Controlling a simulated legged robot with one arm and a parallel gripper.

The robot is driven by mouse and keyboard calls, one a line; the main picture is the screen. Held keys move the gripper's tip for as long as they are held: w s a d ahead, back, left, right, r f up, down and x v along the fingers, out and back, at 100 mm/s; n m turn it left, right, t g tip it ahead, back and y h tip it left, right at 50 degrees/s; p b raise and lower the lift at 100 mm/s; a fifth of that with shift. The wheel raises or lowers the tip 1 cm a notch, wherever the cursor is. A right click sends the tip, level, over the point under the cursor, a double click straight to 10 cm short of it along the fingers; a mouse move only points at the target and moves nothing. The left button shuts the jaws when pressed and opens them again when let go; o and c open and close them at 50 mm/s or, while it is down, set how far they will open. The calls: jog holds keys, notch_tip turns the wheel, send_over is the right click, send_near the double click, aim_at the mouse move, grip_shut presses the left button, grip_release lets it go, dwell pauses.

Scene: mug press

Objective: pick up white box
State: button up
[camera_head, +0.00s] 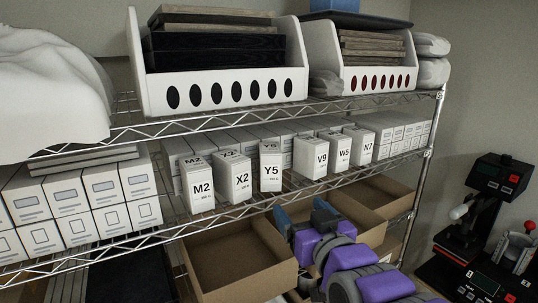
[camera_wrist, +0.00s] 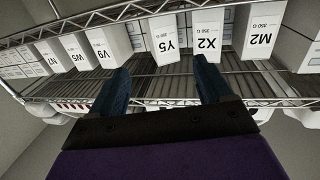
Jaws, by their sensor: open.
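White boxes with printed labels stand upright along the front of the middle wire shelf: M2 (camera_head: 199,190), X2 (camera_head: 236,182), Y5 (camera_head: 270,172), V9 (camera_head: 312,160), W5 (camera_head: 338,153) and N7 (camera_head: 362,147). The wrist view shows them upside down, with Y5 (camera_wrist: 169,38), X2 (camera_wrist: 207,38) and M2 (camera_wrist: 259,38) beyond the fingers. My gripper (camera_head: 298,212) is in front of and below the shelf edge in the head view. In the wrist view my gripper (camera_wrist: 162,72) has its dark blue fingers wide apart, with nothing between them. It touches no box.
More white boxes (camera_head: 120,190) fill the shelf's left and back. The wire shelf edge (camera_head: 230,212) runs between gripper and boxes. Open cardboard bins (camera_head: 235,255) sit below. White bins (camera_head: 220,90) stand above. A black press (camera_head: 480,205) is at right.

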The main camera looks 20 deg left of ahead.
aim_at(274, 178)
jog(key=p+x, duration=0.1)
jog(key=x, duration=0.6)
jog(key=p+x, duration=0.1)
jog(key=x, duration=0.3)
jog(key=shift+w+a+r+p, duration=0.1)
jog(key=shift+a+r+p, duration=0.05)
jog(key=shift+r+p, duration=0.2)
jog(key=shift+w+a+f, duration=0.1)
jog(key=shift+w+a, duration=0.15)
jog(key=shift+w, duration=0.1)
jog(key=shift+w, duration=0.1)
jog(key=shift+f+p+x, duration=0.2)
jog(key=shift+p+x, duration=0.75)
jog(key=shift+x, duration=1.55)
jog(key=shift+a, duration=0.2)
jog(key=shift+c, duration=0.3)
